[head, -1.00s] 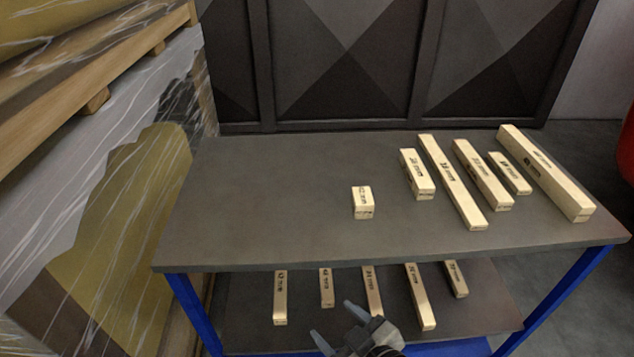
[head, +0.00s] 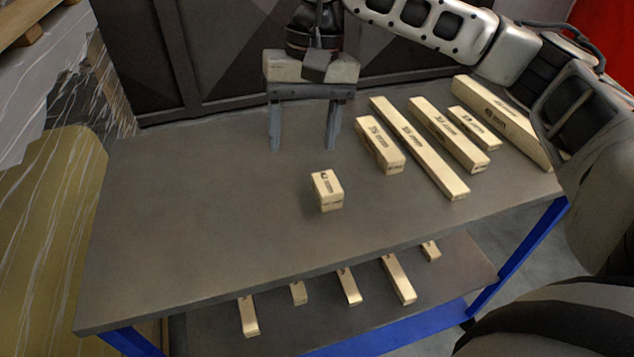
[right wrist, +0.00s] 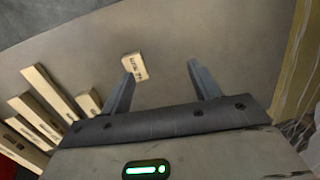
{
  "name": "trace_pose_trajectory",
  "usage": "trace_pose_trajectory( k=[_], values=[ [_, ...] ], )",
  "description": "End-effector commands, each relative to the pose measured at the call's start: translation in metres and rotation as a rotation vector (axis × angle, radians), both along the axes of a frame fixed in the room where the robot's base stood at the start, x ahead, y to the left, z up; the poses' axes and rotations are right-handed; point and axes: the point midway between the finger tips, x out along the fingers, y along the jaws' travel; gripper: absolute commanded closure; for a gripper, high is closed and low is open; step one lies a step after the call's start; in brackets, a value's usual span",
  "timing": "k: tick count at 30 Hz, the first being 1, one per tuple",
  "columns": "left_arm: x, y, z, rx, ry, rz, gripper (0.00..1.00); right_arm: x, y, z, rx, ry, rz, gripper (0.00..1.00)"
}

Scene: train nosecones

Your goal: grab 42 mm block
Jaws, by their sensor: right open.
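A short, pale wooden block (head: 327,190) stands alone on the table top (head: 200,215), left of the longer blocks. It has a dark printed label, too small to read surely in the head view. It also shows in the right wrist view (right wrist: 134,67), close by the left-hand finger in the picture. My right gripper (head: 304,146) is open and empty, fingers pointing down, above the table behind the short block. In the right wrist view my right gripper (right wrist: 161,66) has nothing between its fingers. My left gripper is out of view.
Several longer labelled blocks (head: 380,145) lie to the right on the table top. More blocks (head: 398,278) lie on the lower shelf (head: 450,280). A dark panelled wall (head: 200,55) stands behind. The table's left side is clear.

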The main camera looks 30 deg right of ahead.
Motion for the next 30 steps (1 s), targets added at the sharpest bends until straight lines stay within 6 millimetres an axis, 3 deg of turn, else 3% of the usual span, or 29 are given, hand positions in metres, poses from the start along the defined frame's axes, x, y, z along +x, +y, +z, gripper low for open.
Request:
trace_pose_trajectory(
  k=[1, 3, 6, 19, 30],
  values=[
    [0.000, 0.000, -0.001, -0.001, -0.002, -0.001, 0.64, 0.004, -0.018, 0.008, -0.067, -0.032, 0.016, 0.38],
    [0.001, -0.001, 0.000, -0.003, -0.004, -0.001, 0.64, 0.006, -0.035, 0.016, -0.129, -0.052, 0.034, 0.38],
    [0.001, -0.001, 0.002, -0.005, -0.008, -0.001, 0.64, 0.006, -0.045, 0.016, -0.170, -0.061, 0.047, 0.38],
    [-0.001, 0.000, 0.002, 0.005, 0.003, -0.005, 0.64, 0.005, -0.046, -0.067, -0.173, -0.058, 0.049, 0.38],
    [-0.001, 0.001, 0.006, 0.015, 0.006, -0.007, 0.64, 0.004, -0.047, -0.100, -0.172, -0.058, 0.049, 0.38]
  ],
)
